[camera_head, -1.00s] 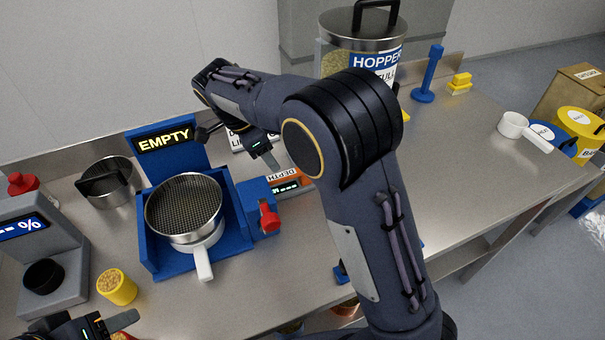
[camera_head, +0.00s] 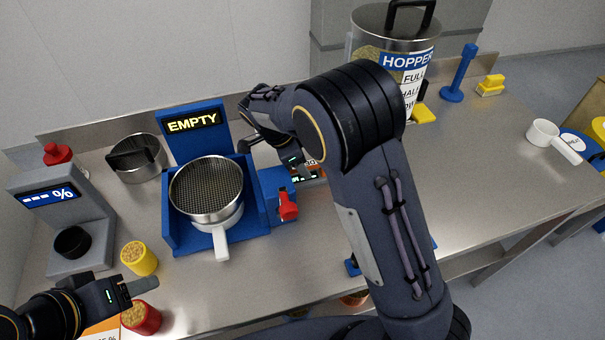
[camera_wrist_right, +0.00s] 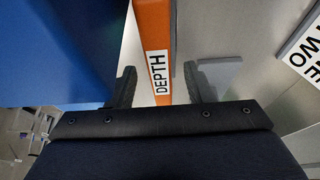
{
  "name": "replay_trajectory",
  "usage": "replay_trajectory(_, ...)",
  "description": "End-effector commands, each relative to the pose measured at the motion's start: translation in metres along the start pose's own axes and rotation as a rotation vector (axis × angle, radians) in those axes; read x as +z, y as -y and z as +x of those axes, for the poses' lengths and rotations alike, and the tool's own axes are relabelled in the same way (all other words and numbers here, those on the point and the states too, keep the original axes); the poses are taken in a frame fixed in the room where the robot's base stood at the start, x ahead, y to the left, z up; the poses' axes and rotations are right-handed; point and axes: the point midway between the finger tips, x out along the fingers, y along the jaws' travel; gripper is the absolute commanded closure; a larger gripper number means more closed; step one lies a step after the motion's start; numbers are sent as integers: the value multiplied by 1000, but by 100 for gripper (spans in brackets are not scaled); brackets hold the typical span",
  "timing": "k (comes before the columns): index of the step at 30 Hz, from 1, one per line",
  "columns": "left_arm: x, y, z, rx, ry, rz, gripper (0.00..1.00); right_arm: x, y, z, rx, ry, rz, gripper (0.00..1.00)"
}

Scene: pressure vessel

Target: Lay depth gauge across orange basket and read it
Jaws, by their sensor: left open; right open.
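The depth gauge (camera_wrist_right: 152,30) is an orange bar with a white DEPTH label in the right wrist view. My right gripper (camera_wrist_right: 160,88) is open, with one finger on each side of the bar. In the head view the gauge (camera_head: 308,177) is mostly hidden by my right gripper (camera_head: 292,160) and arm. A round mesh basket (camera_head: 205,187) with a pale handle sits in the blue EMPTY stand; no orange shows on it. My left gripper (camera_head: 135,290) is open and empty at the lower left.
The blue stand (camera_head: 170,225) has a red knob (camera_head: 287,206) on its right. A grey percent meter (camera_head: 85,225), a yellow cup (camera_head: 139,258) and a red cup (camera_head: 143,318) stand left. The hopper (camera_head: 385,50) stands behind my right arm.

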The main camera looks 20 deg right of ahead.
Motion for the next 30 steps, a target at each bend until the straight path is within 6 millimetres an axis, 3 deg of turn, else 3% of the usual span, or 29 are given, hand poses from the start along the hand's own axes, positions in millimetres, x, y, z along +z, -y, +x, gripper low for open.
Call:
replay_trajectory(15, 2, 2, 4, 0, 0, 0, 48, 2, 0, 4, 0, 0, 0, 53)
replay_trajectory(26, 2, 2, 3, 0, 0, 0, 48, 1, 0, 3, 0, 0, 0, 100)
replay_trajectory(30, 2, 2, 3, 0, 0, 0, 48, 1, 0, 3, 0, 0, 0, 100)
